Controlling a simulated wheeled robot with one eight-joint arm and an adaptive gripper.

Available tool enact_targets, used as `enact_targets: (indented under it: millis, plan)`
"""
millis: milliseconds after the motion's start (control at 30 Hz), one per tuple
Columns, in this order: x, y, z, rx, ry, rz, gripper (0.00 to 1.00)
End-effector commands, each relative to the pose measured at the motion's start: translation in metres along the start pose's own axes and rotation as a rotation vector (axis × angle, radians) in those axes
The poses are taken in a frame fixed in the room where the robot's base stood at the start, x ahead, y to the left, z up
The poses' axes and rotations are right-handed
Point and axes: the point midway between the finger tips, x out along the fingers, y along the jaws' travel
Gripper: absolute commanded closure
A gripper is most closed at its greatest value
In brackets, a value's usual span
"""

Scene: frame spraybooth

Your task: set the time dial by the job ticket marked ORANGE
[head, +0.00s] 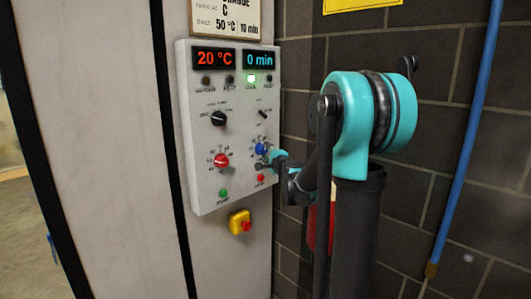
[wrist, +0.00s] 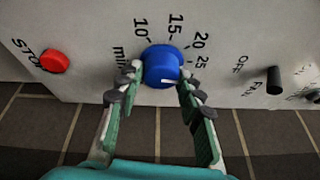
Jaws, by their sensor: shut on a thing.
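The blue time dial (head: 260,149) is on the right side of the white control panel (head: 205,180). In the wrist view the blue dial (wrist: 162,64) sits between the fingertips of my gripper (wrist: 160,80), which is shut on it. A white pointer line shows on the dial's lower edge; printed marks 10, 15, 20 and 25 stand around it, with "min" at the left. My gripper (head: 274,157) reaches the dial from the right. The time display (head: 260,60) reads 0 min. The job ticket (head: 225,17), cut off at the top, shows 50 °C and 10 min.
A red dial (head: 221,160) and a black selector (head: 218,118) are left of the blue dial. The red STOP button (wrist: 54,61) and black FAN switch (wrist: 274,80) are close by. A yellow emergency-stop box (head: 240,222) is below the panel. A brick wall (head: 440,130) stands at right.

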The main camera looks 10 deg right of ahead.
Motion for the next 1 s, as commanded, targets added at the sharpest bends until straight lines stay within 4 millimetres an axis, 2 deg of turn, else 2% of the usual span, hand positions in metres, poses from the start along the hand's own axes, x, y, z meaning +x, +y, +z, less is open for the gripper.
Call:
enact_targets:
  millis: [567, 1000]
  plan:
    - [0.0000, 0.0033, -0.0013, -0.404, -0.033, -0.173, 0.92]
    - [0.0007, 0.0047, -0.0037, -0.793, -0.063, -0.335, 0.92]
